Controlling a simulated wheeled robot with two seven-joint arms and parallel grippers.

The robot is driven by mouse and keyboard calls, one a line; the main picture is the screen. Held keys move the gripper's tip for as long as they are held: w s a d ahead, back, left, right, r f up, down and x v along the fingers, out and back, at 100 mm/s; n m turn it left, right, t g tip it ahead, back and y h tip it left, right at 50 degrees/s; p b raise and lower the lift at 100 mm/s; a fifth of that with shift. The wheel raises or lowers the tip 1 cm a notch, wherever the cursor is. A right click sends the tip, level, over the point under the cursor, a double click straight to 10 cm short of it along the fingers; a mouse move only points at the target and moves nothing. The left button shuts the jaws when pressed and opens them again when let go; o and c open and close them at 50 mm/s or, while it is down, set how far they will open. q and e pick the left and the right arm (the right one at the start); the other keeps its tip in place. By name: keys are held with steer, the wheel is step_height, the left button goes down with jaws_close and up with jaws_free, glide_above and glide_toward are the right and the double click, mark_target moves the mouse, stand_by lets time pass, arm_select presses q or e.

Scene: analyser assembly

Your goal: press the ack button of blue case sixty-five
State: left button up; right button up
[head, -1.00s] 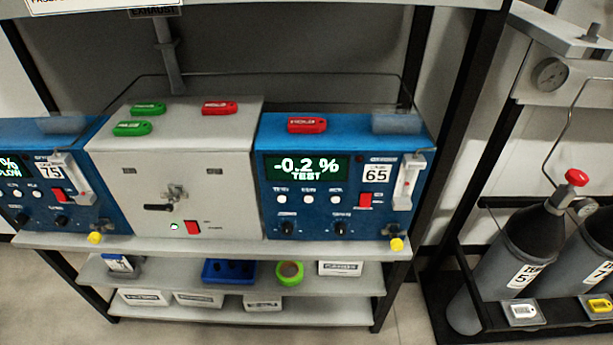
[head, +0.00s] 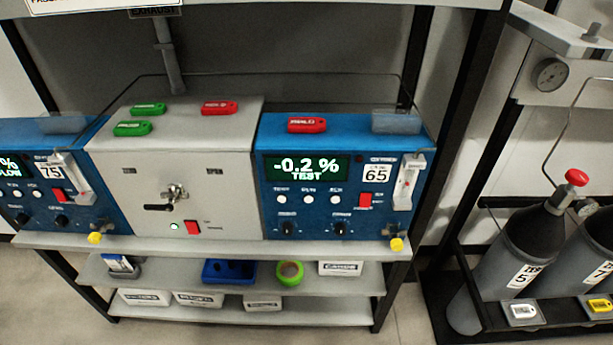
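The blue case 65 (head: 258,190) stands on the upper shelf, right of a grey case. Its display (head: 307,169) reads "-0.2 % TEST". Below the display is a row of three round white buttons; the right one (head: 335,199) appears to be the ack button, though its label is too small to read surely. A red rocker switch (head: 365,201) sits right of the buttons, with two black knobs below. A red tag (head: 307,125) lies on top of the case. Neither of my grippers shows in the head view.
A grey case (head: 225,165) with a valve handle and red switch stands between case 65 and blue case 75 (head: 90,210). The shelf edge (head: 210,246) runs below them. Gas cylinders (head: 510,260) stand in a rack at right. Boxes and green tape lie on lower shelves.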

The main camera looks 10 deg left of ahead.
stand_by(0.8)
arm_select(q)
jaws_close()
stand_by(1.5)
